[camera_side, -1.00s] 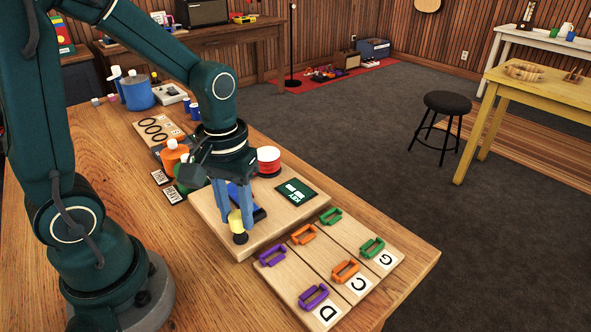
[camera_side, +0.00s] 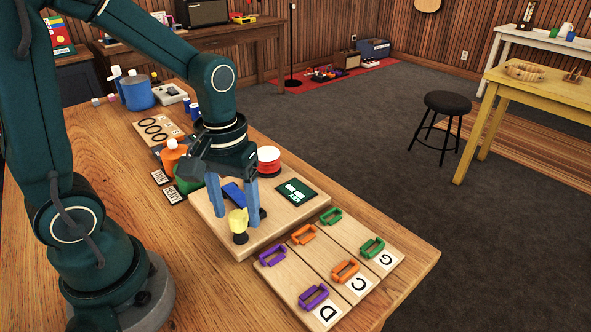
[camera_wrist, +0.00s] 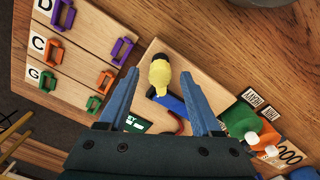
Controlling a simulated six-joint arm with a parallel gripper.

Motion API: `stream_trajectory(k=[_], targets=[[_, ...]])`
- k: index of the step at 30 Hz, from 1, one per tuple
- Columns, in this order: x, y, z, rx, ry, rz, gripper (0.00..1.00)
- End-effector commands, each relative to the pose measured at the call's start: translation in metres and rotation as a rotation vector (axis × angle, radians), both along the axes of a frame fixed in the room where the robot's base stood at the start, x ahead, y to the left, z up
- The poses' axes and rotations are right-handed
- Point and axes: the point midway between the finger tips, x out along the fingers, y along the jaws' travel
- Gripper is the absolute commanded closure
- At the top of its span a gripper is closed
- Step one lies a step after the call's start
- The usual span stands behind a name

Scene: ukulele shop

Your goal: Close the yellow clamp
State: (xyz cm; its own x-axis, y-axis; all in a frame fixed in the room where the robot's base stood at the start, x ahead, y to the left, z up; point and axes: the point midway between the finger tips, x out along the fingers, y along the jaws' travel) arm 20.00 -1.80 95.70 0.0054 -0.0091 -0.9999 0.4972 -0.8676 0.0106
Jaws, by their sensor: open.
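The yellow part of the clamp (camera_side: 237,222) sits at the near end of a blue bar (camera_side: 232,192), above a dark round piece, on the wooden board (camera_side: 277,233). In the wrist view the yellow part (camera_wrist: 159,73) lies between my fingertips, with the blue bar (camera_wrist: 170,103) running back from it. My gripper (camera_side: 236,216) is open, its two blue fingers pointing down on either side of the clamp. The wrist view shows a gap between each fingertip (camera_wrist: 160,80) and the yellow part. I cannot tell how high the fingertips are above the board.
A green KEY plate (camera_side: 296,192) and a red-and-white round piece (camera_side: 268,160) are on the board. Orange (camera_side: 172,157) and green containers stand behind left. A lettered wooden board (camera_side: 335,262) with purple, orange and green loops lies on the right.

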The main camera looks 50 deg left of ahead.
Motion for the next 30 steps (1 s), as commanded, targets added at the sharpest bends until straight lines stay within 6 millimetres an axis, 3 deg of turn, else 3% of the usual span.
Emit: stream_trajectory(k=[9, 23, 30], targets=[[0.001, 0.001, 0.037, 0.001, -0.005, 0.001, 0.34], [0.0, 0.0, 0.045, 0.002, -0.011, -0.004, 0.34], [-0.008, -0.01, 0.073, 0.021, -0.172, -0.072, 0.34]])
